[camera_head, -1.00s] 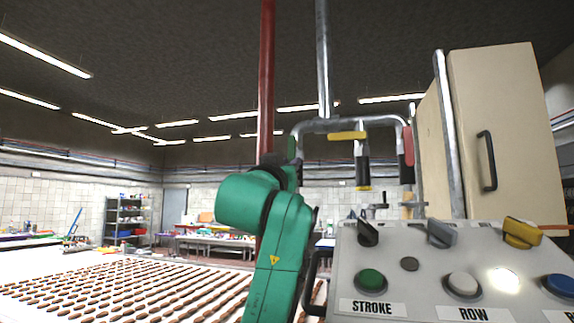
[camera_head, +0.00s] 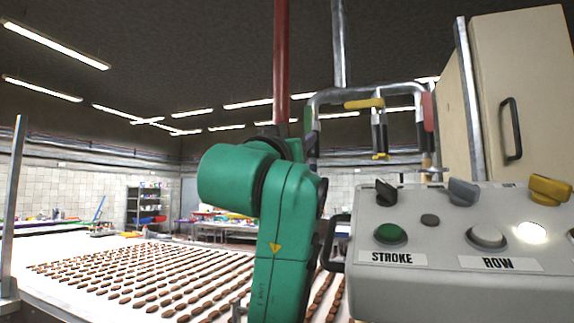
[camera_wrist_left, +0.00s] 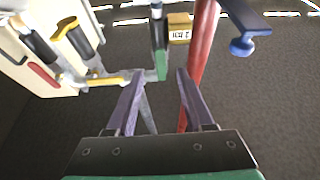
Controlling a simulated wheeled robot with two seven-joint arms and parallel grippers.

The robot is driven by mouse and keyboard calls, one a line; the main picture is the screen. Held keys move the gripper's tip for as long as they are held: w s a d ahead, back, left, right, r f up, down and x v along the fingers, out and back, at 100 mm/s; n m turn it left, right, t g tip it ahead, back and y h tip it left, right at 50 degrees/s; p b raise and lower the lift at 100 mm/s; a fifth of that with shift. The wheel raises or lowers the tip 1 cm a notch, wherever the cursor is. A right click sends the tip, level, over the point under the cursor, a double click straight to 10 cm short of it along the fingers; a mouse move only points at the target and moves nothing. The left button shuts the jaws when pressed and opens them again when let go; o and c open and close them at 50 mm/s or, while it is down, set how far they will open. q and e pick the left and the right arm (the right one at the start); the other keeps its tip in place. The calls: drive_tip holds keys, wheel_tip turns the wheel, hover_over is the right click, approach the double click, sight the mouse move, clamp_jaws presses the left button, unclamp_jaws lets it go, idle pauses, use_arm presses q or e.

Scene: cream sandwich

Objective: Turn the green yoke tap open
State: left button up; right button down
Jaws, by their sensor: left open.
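The green yoke tap handle (camera_wrist_left: 161,64) shows in the wrist view between and just beyond my left gripper's fingertips. My left gripper (camera_wrist_left: 160,75) is open, with one finger on each side of the handle's line; I cannot tell whether either touches it. In the head view the green handle (camera_head: 308,118) is a small upright piece at the left end of the bent grey pipe (camera_head: 330,94). My green left arm (camera_head: 285,215) rises in front of it and hides the gripper there. My right gripper is not in view.
Yellow (camera_head: 364,104) and red (camera_head: 428,112) handles sit on the same pipework. A red vertical pipe (camera_head: 281,60) stands close by. A control panel (camera_head: 460,225) fills the lower right, close to my arm. A table with rows of brown pieces (camera_head: 60,285) lies left.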

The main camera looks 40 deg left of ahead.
use_arm(q)
drive_tip(key=b+v, duration=0.2)
drive_tip(key=v, duration=0.5)
drive_tip(key=shift+s, duration=0.25)
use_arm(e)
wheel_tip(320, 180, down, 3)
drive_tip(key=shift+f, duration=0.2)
use_arm(q)
drive_tip(key=shift+d, duration=0.1)
